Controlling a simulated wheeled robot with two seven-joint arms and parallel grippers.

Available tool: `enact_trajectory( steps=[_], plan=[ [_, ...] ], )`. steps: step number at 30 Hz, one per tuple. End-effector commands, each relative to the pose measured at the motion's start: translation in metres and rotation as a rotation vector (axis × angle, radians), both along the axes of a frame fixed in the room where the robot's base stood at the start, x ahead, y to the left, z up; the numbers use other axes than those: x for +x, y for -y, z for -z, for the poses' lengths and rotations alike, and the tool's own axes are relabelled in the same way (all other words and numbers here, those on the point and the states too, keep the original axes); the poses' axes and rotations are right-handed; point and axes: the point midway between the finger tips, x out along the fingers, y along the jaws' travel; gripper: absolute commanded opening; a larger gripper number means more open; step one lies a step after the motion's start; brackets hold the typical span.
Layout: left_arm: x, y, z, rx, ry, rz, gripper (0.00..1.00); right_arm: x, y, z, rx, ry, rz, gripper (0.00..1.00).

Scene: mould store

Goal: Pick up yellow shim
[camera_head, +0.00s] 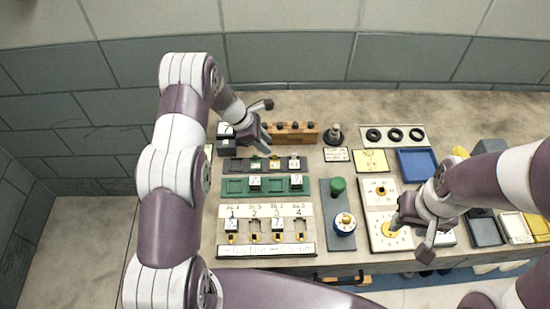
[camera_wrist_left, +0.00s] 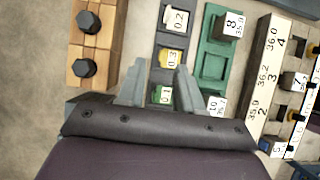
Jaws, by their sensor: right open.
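The yellow shim (camera_wrist_left: 172,58), with a white label reading 0.3, sits in the dark rack (camera_wrist_left: 158,42) between a green shim (camera_wrist_left: 162,95) labelled 0.1 and a white-labelled 0.2 shim (camera_wrist_left: 176,19). In the head view the yellow shim (camera_head: 274,163) is in the middle of that rack. My left gripper (camera_wrist_left: 160,80) has its fingers apart with nothing between them held; they point toward the rack, over the green and yellow shims. In the head view the left gripper (camera_head: 262,146) is just behind the rack. My right gripper (camera_head: 412,222) is open, near a white dial board at right.
A wooden block with dark bolts (camera_head: 291,132) stands behind the rack. A green tray (camera_head: 235,186) lies in front, then a numbered slot board (camera_head: 264,210). A green knob (camera_head: 338,186) and blue tray (camera_head: 416,163) are to the right. Bare bench lies at the back.

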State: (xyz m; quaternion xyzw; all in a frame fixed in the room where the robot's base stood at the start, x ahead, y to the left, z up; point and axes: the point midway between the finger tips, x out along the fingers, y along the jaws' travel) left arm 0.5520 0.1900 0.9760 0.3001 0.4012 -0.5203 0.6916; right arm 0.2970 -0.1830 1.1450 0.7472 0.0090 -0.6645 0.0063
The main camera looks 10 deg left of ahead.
Motion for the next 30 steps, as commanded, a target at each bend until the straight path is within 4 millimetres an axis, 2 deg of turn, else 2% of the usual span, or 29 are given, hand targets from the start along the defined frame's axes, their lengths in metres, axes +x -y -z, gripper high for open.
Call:
enact_trajectory(
  steps=[6, 10, 17, 18, 20, 21, 30],
  plan=[
    [0.002, 0.016, 0.027, 0.0, -0.004, 0.002, 0.36, 0.0, 0.0, -0.026, 0.0, 0.0, 0.0, 0.44],
    [0.005, 0.024, 0.045, 0.001, 0.0, 0.002, 0.36, 0.0, 0.0, -0.028, 0.0, 0.0, 0.0, 0.44],
    [0.006, 0.025, 0.049, 0.001, 0.001, 0.003, 0.36, 0.0, 0.0, -0.026, 0.0, 0.0, 0.0, 0.44],
    [0.006, 0.025, 0.049, 0.001, 0.001, 0.003, 0.23, 0.0, 0.0, -0.026, 0.0, 0.0, 0.0, 0.44],
    [0.006, 0.025, 0.049, 0.001, 0.001, 0.003, 0.03, 0.0, 0.0, -0.026, 0.0, 0.0, 0.0, 0.44],
    [0.006, 0.025, 0.049, 0.001, 0.001, 0.003, 0.0, 0.0, 0.0, -0.026, 0.0, 0.0, 0.0, 0.44],
    [0.006, 0.025, 0.049, 0.001, 0.001, 0.003, 0.0, 0.0, 0.0, -0.026, 0.0, 0.0, 0.0, 0.44]
  ],
)
